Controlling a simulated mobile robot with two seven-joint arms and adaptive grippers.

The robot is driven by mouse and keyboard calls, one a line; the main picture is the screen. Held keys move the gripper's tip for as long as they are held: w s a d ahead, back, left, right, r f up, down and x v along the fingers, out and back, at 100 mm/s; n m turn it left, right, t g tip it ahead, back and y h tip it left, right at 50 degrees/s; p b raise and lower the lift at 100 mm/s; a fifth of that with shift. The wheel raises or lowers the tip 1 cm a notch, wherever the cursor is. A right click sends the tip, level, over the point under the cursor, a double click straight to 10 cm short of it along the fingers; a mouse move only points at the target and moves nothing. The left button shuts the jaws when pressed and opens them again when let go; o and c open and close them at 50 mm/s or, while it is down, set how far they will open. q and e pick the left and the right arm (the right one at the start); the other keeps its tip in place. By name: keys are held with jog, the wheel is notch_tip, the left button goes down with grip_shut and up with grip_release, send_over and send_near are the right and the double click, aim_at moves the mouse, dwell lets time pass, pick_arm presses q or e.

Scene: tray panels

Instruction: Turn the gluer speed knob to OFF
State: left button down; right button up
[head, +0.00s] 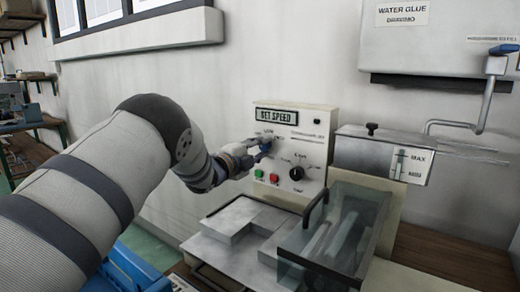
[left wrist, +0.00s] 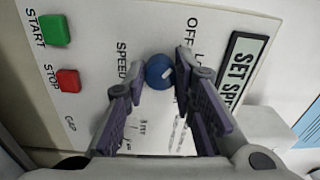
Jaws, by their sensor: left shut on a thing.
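The blue speed knob (head: 266,146) is on the upper left of the white control panel (head: 313,152), under a display reading SET SPEED. In the left wrist view the knob (left wrist: 157,72) sits between the fingertips, with SPEED to one side and OFF and a partly hidden label starting with L to the other. A short white mark shows on the knob's right side; which setting it points to I cannot tell. My left gripper (head: 252,155) is shut on the knob; in the left wrist view its purple-padded fingers (left wrist: 158,82) flank it. My right gripper is not in view.
A green START button (left wrist: 54,31) and a red STOP button (left wrist: 67,80) are close below the knob. A black knob (head: 296,173) is to the lower right. A clear-covered unit (head: 345,230) and a metal glue tank (head: 375,153) stand at the right.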

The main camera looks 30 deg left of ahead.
pick_arm(q)
jog(key=c, duration=1.3)
grip_release()
jog(key=s, duration=0.4)
jog(key=s+a, duration=0.1)
jog(key=s, duration=0.3)
jog(key=s+a, duration=0.1)
jog(key=s, duration=0.2)
jog(key=shift+s+f, duration=0.2)
jog(key=shift+s, duration=0.2)
